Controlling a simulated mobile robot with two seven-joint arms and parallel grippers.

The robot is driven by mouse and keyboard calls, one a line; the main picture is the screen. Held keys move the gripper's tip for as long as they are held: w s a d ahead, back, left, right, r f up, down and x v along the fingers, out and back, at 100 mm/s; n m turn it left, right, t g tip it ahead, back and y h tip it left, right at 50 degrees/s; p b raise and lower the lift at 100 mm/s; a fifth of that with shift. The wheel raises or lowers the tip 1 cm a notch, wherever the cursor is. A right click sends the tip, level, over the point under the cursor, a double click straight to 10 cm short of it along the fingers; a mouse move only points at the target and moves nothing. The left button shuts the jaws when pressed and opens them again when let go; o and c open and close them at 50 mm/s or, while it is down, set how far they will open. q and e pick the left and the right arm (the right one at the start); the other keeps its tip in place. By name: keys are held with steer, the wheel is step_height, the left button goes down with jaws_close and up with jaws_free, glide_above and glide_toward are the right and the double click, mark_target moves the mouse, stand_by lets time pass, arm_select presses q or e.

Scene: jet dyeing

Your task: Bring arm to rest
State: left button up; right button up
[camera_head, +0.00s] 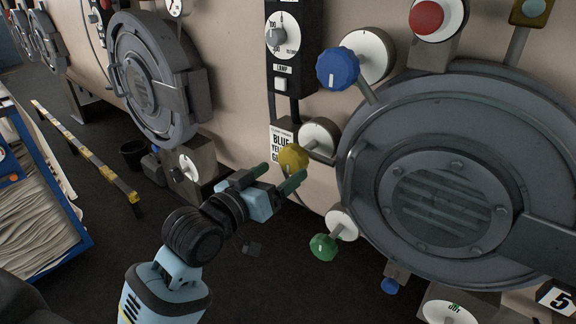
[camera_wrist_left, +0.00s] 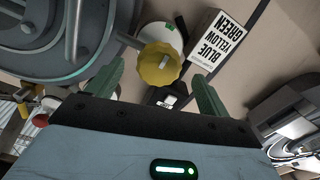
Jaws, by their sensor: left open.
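My left gripper (camera_head: 272,178) reaches in from the lower left and is open, with its fingers near the yellow knob (camera_head: 293,158). In the left wrist view the yellow knob (camera_wrist_left: 160,64) shows between and beyond the two green fingers of the left gripper (camera_wrist_left: 160,85), with nothing held. I cannot tell the exact gap between fingers and knob. A blue knob (camera_head: 338,68) is above and a green knob (camera_head: 323,246) is below, each in front of a white dial on the machine. My right gripper is not in view.
A large round grey hatch (camera_head: 450,110) fills the right, and a second hatch (camera_head: 150,80) is at the left. A label (camera_head: 281,146) reads blue, yellow, green. A yellow and black rail (camera_head: 85,150) and a blue-framed cart (camera_head: 70,255) stand left. Dark floor lies between.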

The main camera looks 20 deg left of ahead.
arm_select(q)
steer(key=shift+v, duration=0.85)
steer(key=s+a+f+g+y, duration=0.1)
steer(key=s+f, duration=0.2)
steer(key=f, duration=0.6)
steer(key=s+f+g+y, duration=0.1)
steer(key=s+f+g, duration=0.15)
steer(key=f, duration=0.65)
steer(key=s+a+f+g+y, duration=0.1)
steer(key=s+f, duration=0.2)
steer(key=f, duration=0.5)
steer(key=s+f+m+g+y, duration=0.1)
steer(key=s+f+g, duration=0.2)
steer(key=s+f, duration=1.2)
steer(key=s, duration=0.3)
steer(key=shift+f, duration=0.4)
steer(key=shift+w, duration=0.1)
